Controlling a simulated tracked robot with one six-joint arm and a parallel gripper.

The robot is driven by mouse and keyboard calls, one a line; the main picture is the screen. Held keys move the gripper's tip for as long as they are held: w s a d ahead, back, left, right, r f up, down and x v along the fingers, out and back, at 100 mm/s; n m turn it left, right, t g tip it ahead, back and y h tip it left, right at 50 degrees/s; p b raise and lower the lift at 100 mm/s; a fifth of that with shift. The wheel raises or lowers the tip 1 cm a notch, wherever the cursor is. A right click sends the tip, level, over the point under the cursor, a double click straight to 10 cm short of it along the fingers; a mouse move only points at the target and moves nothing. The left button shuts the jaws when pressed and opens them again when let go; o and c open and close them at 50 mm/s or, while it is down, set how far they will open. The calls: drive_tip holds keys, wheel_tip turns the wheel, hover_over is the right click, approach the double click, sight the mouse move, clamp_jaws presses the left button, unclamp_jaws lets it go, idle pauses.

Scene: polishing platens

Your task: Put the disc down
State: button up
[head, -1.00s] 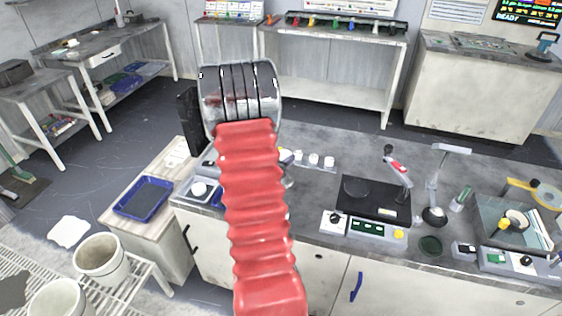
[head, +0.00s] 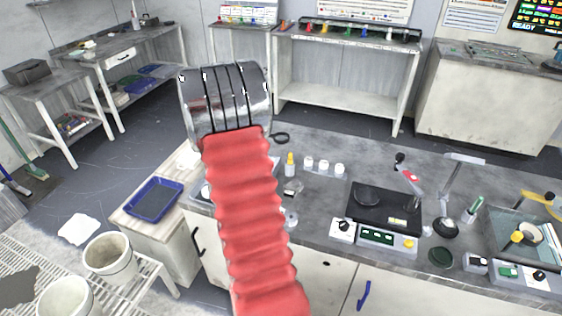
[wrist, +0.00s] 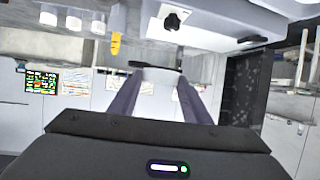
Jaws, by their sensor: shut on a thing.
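My gripper (wrist: 154,80) shows in the wrist view as two dark fingers that narrow toward their tips. They are shut on the disc (wrist: 156,66), which shows only as a thin dark sliver across the tips, seen nearly edge-on. In the head view my red-sleeved arm and shiny wrist cover the gripper. A small dark round thing (head: 280,138) shows just right of my wrist there; I cannot tell if it is the disc. The held disc's contact with any surface cannot be seen.
The grey bench holds a yellow-capped bottle (head: 290,163), white cups (head: 324,167), a black scale-like device (head: 383,207) and a dark green round pad (head: 441,257). A blue tray (head: 153,199) is on the left side table. Bare bench lies behind the cups.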

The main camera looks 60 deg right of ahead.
drive_tip(key=w+a+r+n+t+y, duration=0.2)
drive_tip(key=w+a+n+t+y, duration=0.15)
drive_tip(key=w+a, duration=0.75)
drive_tip(key=w+a+r+n+t+y, duration=0.3)
drive_tip(key=w+a, duration=0.4)
drive_tip(key=a, duration=0.7)
drive_tip(key=w+a+r+n+t+y, duration=0.1)
drive_tip(key=a+n+y, duration=0.2)
drive_tip(key=a, duration=1)
drive_tip(key=w+a+r+n+t+y, duration=0.1)
drive_tip(key=a+n, duration=0.4)
drive_tip(key=a, duration=0.9)
drive_tip(key=shift+r+t+y, duration=0.2)
drive_tip(key=shift+t+y, duration=0.35)
drive_tip(key=shift+y, duration=0.6)
drive_tip(key=shift+s, duration=0.1)
